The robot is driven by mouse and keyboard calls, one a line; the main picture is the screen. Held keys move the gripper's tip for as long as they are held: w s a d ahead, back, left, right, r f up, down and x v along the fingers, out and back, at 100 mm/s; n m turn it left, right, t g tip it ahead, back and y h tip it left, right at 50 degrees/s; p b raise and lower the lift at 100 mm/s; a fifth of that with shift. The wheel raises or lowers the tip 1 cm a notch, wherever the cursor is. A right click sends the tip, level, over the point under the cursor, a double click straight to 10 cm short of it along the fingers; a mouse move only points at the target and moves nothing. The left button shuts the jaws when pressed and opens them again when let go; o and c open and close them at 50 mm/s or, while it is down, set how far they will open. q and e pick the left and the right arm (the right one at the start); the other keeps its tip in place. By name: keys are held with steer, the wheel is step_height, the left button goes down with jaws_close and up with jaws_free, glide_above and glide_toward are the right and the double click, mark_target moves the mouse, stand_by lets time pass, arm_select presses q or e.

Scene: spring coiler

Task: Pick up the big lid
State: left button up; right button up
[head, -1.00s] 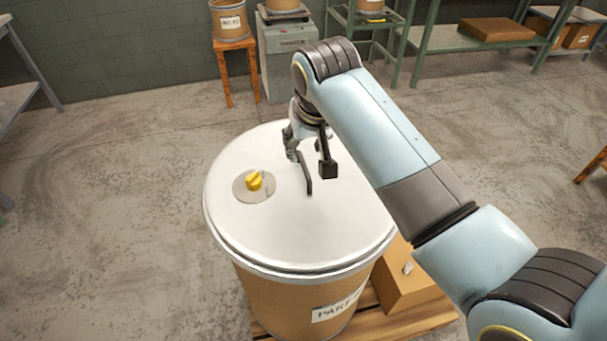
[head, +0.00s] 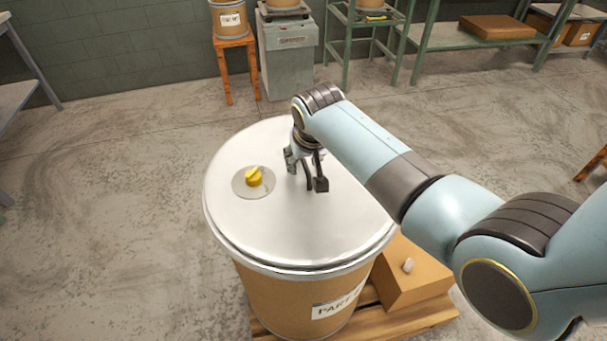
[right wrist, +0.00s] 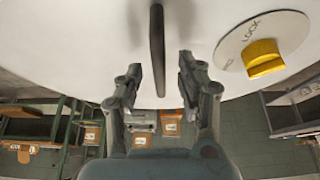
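The big lid (head: 270,222) is a round white disc lying on top of a brown drum. A dark bar handle (head: 309,180) stands on the lid; it also shows in the right wrist view (right wrist: 157,50). A yellow knob (head: 254,177) sits on a round plate to the left of the handle; the plate (right wrist: 234,50) reads "LOCK". My right gripper (head: 306,173) is open just over the lid. In the right wrist view my right gripper (right wrist: 159,70) has the handle between its spread fingers, apart from both. My left gripper is not in view.
The brown drum (head: 290,300) stands on a wooden pallet (head: 400,325), beside a cardboard box (head: 415,272) at its right. Behind are a small orange stool (head: 237,68), a grey cabinet (head: 290,60) and green shelving (head: 440,45). The floor at left is clear.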

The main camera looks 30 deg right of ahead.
jaws_close()
steer(key=shift+w+r, duration=0.1)
stand_by(0.4)
steer(key=shift+r, duration=0.1)
